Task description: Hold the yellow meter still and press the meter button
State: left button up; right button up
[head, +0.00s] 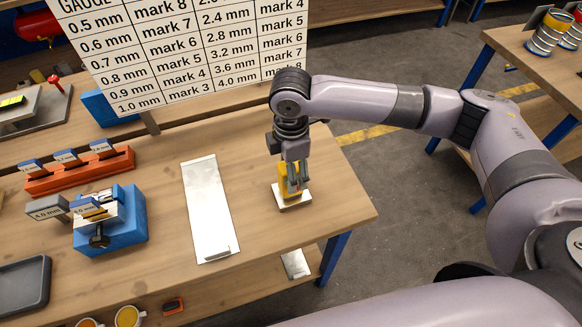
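The yellow meter (282,188) stands upright on a small pale plate (294,203) near the right end of the wooden workbench. My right gripper (297,184) comes down from above, with its fingers at the meter's right side and partly covering it. I cannot tell whether the fingers touch the meter or how far apart they are. The meter button cannot be made out. My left gripper is not in view.
A silver sheet (207,205) lies left of the meter. Further left are a blue fixture (128,228) and a red rack (70,178) with labelled blocks. A gauge chart (180,50) stands behind. The bench's right edge (365,190) is close to the meter.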

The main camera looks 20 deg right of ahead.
jog(key=shift+f, duration=0.5)
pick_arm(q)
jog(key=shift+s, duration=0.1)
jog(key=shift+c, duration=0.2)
pick_arm(e)
jog(key=c, duration=1.4)
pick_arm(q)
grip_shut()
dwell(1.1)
